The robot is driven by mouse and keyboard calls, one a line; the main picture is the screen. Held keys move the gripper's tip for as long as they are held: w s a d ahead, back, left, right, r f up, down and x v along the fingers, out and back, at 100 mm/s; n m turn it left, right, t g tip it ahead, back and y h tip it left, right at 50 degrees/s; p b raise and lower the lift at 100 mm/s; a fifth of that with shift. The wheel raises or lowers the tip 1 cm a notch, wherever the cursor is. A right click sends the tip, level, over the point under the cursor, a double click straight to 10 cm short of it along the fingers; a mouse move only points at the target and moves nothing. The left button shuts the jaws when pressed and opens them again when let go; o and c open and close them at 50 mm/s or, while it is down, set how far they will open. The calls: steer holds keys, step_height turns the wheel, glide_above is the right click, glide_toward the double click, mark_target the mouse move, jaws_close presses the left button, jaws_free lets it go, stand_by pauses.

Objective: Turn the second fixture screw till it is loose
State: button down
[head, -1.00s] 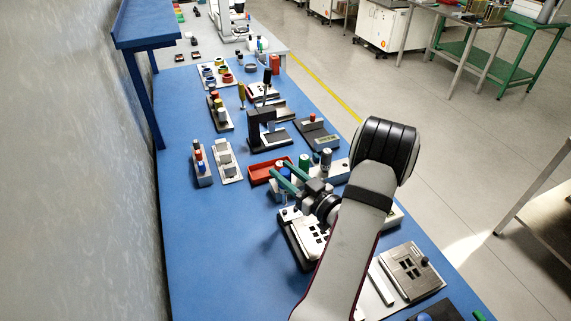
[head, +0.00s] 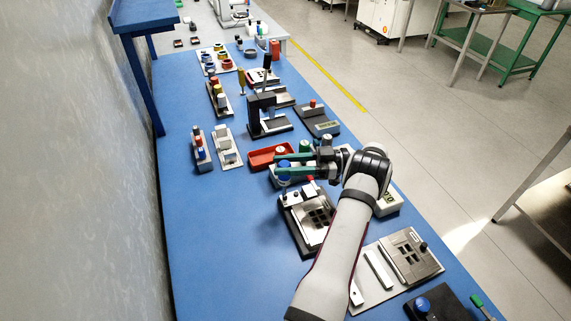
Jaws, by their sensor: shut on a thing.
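The fixture (head: 303,228) is a dark block with a pale metal plate with dark square openings, left of my forearm. A pale bar with small knobs crosses its far end, and a red-topped piece (head: 310,181) stands beside it. The fixture screws are too small to tell apart. My gripper (head: 281,166) has green fingers pointing left, just beyond the fixture's far end. It is shut on a blue tool handle (head: 284,173). The tool's lower end and its contact with any screw cannot be made out.
A red tray (head: 259,160) lies just beyond my gripper. A plate with square openings (head: 411,262) lies to the right. The blue bench (head: 215,235) is clear at left.

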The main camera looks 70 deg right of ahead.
steer(key=shift+n+y, duration=0.3)
steer(key=shift+y, duration=0.1)
steer(key=m+t+h, duration=0.1)
steer(key=m+h, duration=0.2)
steer(key=h, duration=0.1)
steer(key=m+t+h, duration=0.1)
steer(key=m+h, duration=0.2)
steer(key=h, duration=0.1)
steer(key=shift+a+r+h, duration=0.1)
steer(key=shift+h, duration=0.2)
steer(key=m+h, duration=0.1)
steer(key=h, duration=0.1)
steer(key=m+h, duration=0.2)
steer(key=h, duration=0.1)
steer(key=shift+m+h, duration=0.3)
steer(key=m+g+h, duration=0.1)
steer(key=h, duration=0.1)
steer(key=shift+m+g+h, duration=0.3)
steer(key=shift+m+h, duration=0.1)
steer(key=shift+s+f, duration=0.1)
steer(key=shift+f, duration=0.45)
